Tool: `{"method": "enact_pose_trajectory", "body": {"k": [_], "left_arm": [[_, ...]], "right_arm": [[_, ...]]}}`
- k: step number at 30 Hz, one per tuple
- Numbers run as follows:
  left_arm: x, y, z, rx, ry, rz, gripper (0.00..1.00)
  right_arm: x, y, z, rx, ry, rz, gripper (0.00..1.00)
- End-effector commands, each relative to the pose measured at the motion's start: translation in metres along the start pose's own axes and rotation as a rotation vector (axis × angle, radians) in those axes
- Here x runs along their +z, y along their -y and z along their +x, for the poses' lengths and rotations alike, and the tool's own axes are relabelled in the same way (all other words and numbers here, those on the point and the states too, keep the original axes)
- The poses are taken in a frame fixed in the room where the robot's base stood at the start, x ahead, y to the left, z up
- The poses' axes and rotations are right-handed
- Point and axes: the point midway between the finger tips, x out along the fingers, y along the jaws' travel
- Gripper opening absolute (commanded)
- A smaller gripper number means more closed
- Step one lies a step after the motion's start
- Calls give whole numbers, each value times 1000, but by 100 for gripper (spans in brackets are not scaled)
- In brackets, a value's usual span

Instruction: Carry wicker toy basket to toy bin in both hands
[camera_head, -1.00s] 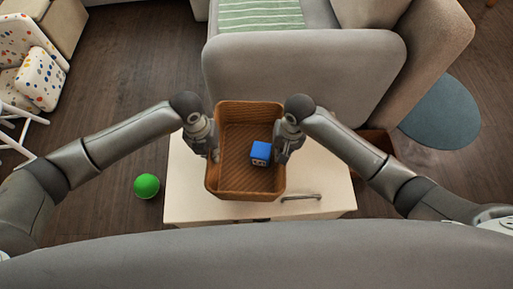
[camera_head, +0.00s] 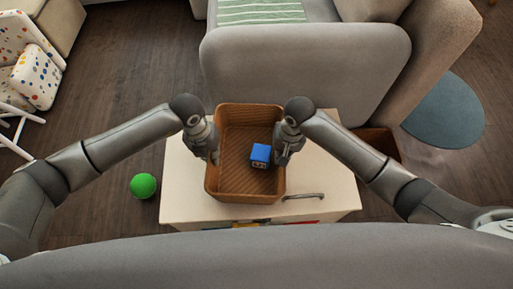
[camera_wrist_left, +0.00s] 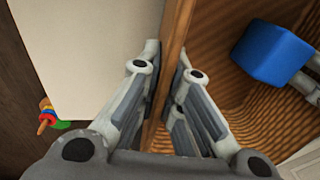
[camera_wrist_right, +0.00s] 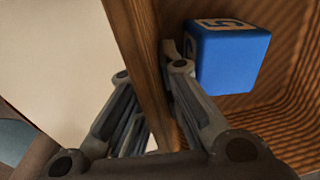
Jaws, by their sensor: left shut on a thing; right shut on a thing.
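The brown wicker toy basket (camera_head: 245,113) is held between my two grippers, above a cream cabinet top, in the head view. A blue block (camera_head: 260,155) lies inside it, toward the right wall; it also shows in the left wrist view (camera_wrist_left: 270,55) and the right wrist view (camera_wrist_right: 230,60). My left gripper (camera_wrist_left: 160,62) is shut on the basket's left wall, one finger inside and one outside. My right gripper (camera_wrist_right: 148,75) is shut on the right wall the same way. A brown box (camera_head: 380,140), partly hidden behind my right arm, stands beyond the cabinet; I cannot tell whether it is the toy bin.
The cream cabinet (camera_head: 185,195) with a grey handle (camera_head: 304,196) is below the basket. A green ball (camera_head: 143,185) lies on the floor at left. A grey sofa (camera_head: 300,70) stands behind. A spotted chair (camera_head: 35,75) is far left. Dark floor is open between chair and sofa.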

Motion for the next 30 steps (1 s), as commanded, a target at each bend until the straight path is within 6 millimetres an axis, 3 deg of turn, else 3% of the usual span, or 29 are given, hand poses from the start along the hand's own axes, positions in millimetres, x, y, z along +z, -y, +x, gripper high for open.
{"method": "enact_pose_trajectory", "body": {"k": [5, 6, 11, 22, 30], "left_arm": [[0, -2, 11, 3, 1, -1, 0], [0, -2, 11, 3, 0, -1, 8], [0, -2, 9, 2, 0, -1, 28], [0, -1, 5, 0, 1, 0, 28], [1, -1, -32, 0, 3, 0, 28]], "right_arm": [[0, -2, 11, 3, -1, 1, 0], [0, -2, 11, 3, 0, 1, 8], [0, -2, 9, 2, 0, 1, 28], [0, -1, 9, 0, 0, 0, 28], [0, -1, 9, 0, 0, 0, 28]]}}
